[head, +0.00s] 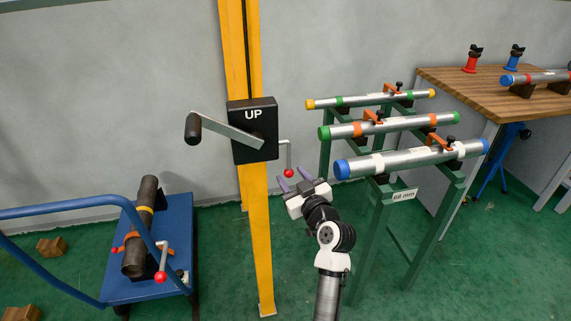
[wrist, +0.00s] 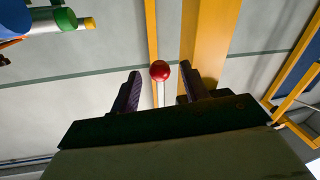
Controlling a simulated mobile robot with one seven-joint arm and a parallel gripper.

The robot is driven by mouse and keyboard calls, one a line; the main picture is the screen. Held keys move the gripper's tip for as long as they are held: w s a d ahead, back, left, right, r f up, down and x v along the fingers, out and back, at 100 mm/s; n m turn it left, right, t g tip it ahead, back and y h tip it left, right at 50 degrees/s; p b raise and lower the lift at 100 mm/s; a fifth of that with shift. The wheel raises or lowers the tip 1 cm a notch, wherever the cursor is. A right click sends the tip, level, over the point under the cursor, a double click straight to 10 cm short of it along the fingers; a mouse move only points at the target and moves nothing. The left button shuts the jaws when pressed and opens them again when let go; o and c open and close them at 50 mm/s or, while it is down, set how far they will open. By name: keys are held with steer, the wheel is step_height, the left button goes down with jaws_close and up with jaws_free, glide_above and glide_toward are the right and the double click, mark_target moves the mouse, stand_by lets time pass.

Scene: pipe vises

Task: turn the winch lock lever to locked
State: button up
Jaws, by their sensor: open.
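The winch is a black box (head: 253,131) marked "UP" on a yellow post, with a grey crank (head: 225,131) and dark handle at its left. The lock lever (head: 289,152) is a thin grey rod at the box's right side, bending downward to a red ball (head: 289,173). My gripper (head: 293,179) is open, its two purple fingers just below and beside the ball. In the wrist view the red ball (wrist: 160,70) appears between the fingertips, with clear gaps on both sides. Whether the ball is level in depth with the tips I cannot tell.
A green rack (head: 384,205) with several pipes stands close to the right of my arm. A blue cart (head: 150,248) with a dark pipe stands at the left. The yellow post (head: 257,230) rises from the floor just left of my gripper. A wooden bench (head: 490,98) is far right.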

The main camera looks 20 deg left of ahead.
steer(key=p+x, duration=0.1)
steer(key=x, duration=0.3)
steer(key=shift+w+a, duration=0.3)
jaws_close()
